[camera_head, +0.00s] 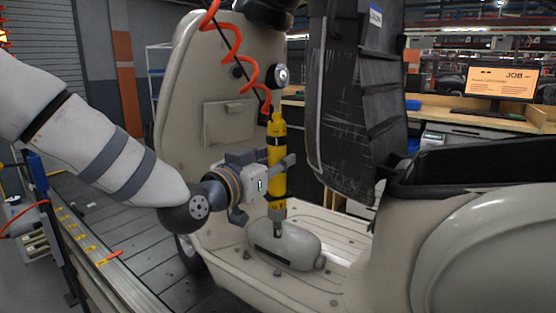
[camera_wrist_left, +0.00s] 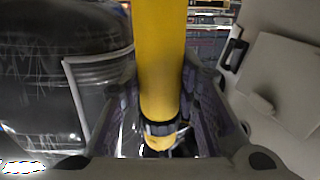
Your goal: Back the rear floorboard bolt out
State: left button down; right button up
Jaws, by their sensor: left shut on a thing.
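My left gripper (camera_head: 264,176) is shut around the yellow body of an upright power driver (camera_head: 277,150), which hangs below a red coiled hose (camera_head: 232,45). The driver's grey nose points down, its tip over or just behind a rounded beige housing (camera_head: 296,258) on the scooter floorboard (camera_head: 240,268). I cannot tell if the tip touches anything. Dark bolt heads show on the floorboard, one near the front edge (camera_head: 277,272) and one further right (camera_head: 334,302). Which is the rear bolt is unclear. In the left wrist view the yellow driver (camera_wrist_left: 161,60) stands between the fingers. My right gripper is out of view.
The scooter's beige leg shield (camera_head: 195,130) rises behind the gripper. A scratched dark panel (camera_head: 355,110) stands close to the driver's right. The beige rear body (camera_head: 470,250) is at right. The slat conveyor (camera_head: 130,235) runs at left. A bench with a monitor (camera_head: 502,82) stands behind.

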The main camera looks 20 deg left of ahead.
aim_at(272, 200)
pick_arm(q)
notch_tip(272, 200, down, 6)
jog(key=b, duration=0.2)
jog(key=shift+w+f+b, duration=0.1)
jog(key=shift+f+b, duration=0.15)
jog(key=shift+b, duration=0.05)
jog(key=shift+f, duration=0.9)
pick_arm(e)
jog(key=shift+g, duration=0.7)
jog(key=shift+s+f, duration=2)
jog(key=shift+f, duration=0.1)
pick_arm(q)
jog(key=shift+r, duration=0.1)
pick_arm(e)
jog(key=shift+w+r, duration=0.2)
